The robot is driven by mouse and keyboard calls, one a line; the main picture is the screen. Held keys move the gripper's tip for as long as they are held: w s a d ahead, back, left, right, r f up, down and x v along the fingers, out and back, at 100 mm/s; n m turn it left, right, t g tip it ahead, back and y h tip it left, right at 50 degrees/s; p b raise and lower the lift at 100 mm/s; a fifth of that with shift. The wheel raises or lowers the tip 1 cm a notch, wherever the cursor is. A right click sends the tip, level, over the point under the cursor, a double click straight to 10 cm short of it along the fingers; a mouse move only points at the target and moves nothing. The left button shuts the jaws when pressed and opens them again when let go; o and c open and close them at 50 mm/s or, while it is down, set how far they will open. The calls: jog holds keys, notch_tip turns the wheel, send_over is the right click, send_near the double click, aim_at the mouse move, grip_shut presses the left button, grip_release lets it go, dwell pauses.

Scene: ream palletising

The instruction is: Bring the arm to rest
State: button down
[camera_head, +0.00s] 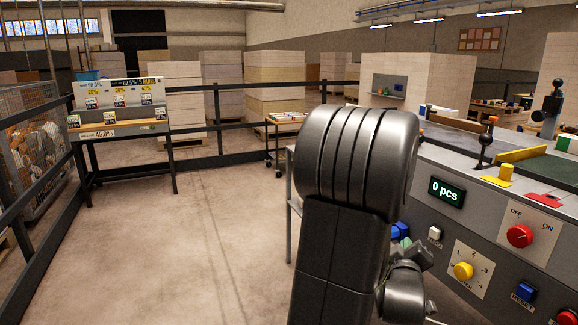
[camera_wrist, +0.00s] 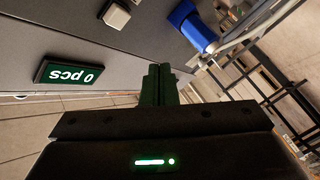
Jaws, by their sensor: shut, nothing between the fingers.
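My gripper (camera_wrist: 159,85) shows in the wrist view with its two dark fingers together and nothing between them. It is in the air close to the grey machine panel, near the "0 pcs" display (camera_wrist: 75,76). In the head view my arm's dark, bulky links rise in the middle of the picture. They hide most of the gripper and part of the machine's left end.
The machine (camera_head: 395,165) fills the right side, with a red knob (camera_head: 519,236), a yellow knob (camera_head: 463,271) and a blue part (camera_wrist: 192,27). A sign stand (camera_head: 120,127), black railings (camera_head: 240,119) and a wire cage (camera_head: 35,140) stand left. The floor (camera_head: 210,230) between is clear.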

jog(key=shift+s+a+b, duration=0.15)
jog(key=shift+s+a, duration=0.1)
jog(key=shift+a, duration=0.35)
jog(key=shift+s+a+b, duration=0.15)
jog(key=shift+s+a, duration=0.05)
jog(key=shift+a, duration=0.35)
jog(key=shift+d, duration=0.1)
jog(key=d, duration=0.1)
jog(key=w+d+b, duration=0.1)
jog(key=d, duration=0.1)
jog(key=w+d, duration=0.1)
jog(key=d, duration=0.1)
jog(key=shift+w+d+f, duration=0.15)
jog(key=shift+f, duration=0.15)
jog(key=shift+b, duration=0.6)
